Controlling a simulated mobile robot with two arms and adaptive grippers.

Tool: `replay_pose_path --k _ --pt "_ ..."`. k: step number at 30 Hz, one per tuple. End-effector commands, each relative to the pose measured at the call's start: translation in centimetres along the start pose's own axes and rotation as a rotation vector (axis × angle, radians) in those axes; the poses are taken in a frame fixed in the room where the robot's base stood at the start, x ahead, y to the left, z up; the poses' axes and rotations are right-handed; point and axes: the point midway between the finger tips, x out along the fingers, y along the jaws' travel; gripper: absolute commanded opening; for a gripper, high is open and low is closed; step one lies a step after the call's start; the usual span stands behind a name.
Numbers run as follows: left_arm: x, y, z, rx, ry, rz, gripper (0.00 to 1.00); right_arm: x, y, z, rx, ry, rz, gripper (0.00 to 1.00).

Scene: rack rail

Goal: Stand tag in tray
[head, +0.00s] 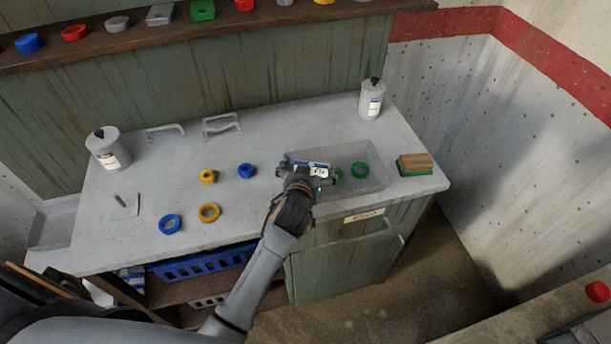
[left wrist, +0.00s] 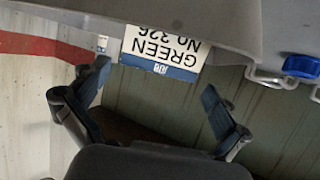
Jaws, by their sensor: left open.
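The tag (head: 321,169) is a small white card with a blue band. In the left wrist view the tag (left wrist: 160,50) reads "GREEN NO.326" upside down. The grey tray (head: 372,187) sits on the right part of the bench, with a green ring (head: 360,169) in it. My left gripper (head: 308,168) is at the tray's left side, right by the tag. In the left wrist view its fingers (left wrist: 156,80) are spread apart, with the tag beyond them. I cannot tell whether the tag touches the tray floor. My right gripper is out of view.
A green-and-tan block (head: 414,164) lies right of the tray. Blue and yellow rings, including a yellow one (head: 209,212), lie to the left. White bottles stand at the back right (head: 371,99) and left (head: 107,148). The bench (head: 270,125) is clear behind the gripper.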

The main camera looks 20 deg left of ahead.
Motion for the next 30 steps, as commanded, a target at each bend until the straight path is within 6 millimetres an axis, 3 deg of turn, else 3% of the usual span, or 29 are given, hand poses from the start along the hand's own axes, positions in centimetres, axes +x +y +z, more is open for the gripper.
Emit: replay_pose_path --k 12,18,30 --pt "-7.8 0.0 0.3 -0.003 -0.003 0.001 1.0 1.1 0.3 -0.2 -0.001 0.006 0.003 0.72" --pt "-10.5 0.0 0.3 -0.002 -0.003 0.001 1.0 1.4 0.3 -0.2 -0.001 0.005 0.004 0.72" --pt "-11.5 0.0 0.1 0.0 -0.002 0.0 1.0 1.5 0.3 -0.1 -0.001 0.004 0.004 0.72"
